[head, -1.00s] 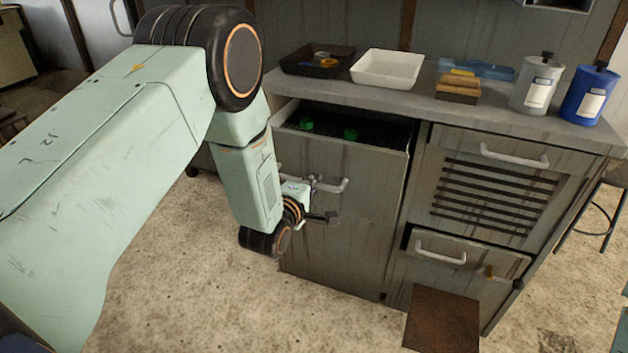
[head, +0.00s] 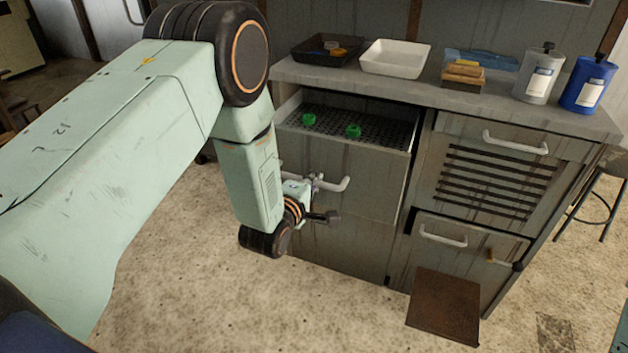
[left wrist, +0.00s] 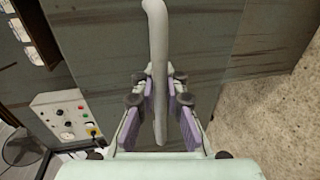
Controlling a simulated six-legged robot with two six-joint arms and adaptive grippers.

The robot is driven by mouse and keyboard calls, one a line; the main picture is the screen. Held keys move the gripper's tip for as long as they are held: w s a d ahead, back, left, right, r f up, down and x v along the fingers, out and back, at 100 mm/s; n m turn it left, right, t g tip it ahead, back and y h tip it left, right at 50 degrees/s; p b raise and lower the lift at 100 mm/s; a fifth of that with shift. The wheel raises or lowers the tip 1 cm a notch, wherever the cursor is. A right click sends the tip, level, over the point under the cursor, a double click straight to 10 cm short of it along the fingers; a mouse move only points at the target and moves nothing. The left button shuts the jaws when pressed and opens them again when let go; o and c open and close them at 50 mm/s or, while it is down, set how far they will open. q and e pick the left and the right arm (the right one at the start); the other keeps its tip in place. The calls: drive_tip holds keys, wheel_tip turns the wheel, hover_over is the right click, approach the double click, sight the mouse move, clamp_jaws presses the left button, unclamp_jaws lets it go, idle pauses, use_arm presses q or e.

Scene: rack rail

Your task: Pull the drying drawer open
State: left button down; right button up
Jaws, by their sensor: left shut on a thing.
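The drying drawer (head: 340,188) is at the upper left of the grey cabinet and stands partly open. Its dark perforated tray (head: 385,131) shows, with two green items (head: 353,131) on it. A white bar handle (head: 335,184) is on its front. My left gripper (head: 316,183) is at the handle, and its jaws are shut on it. In the left wrist view the handle (left wrist: 156,60) runs between the two purple-padded fingers (left wrist: 160,105). The handle's left part is hidden behind my arm in the head view. My right gripper is not in view.
A black tray (head: 325,50), a white tray (head: 395,58), brushes or blocks (head: 464,75) and two canisters (head: 539,74) stand on the countertop. A lower right drawer (head: 460,255) is slightly open, with a brown panel (head: 444,305) below. A stool (head: 598,195) stands at right.

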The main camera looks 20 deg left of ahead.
use_arm(q)
drive_tip(key=shift+w+a+r, duration=0.1)
drive_tip(key=shift+r, duration=0.1)
drive_tip(key=c, duration=1.4)
unclamp_jaws()
drive_tip(key=shift+f, duration=0.1)
drive_tip(key=v, duration=1.2)
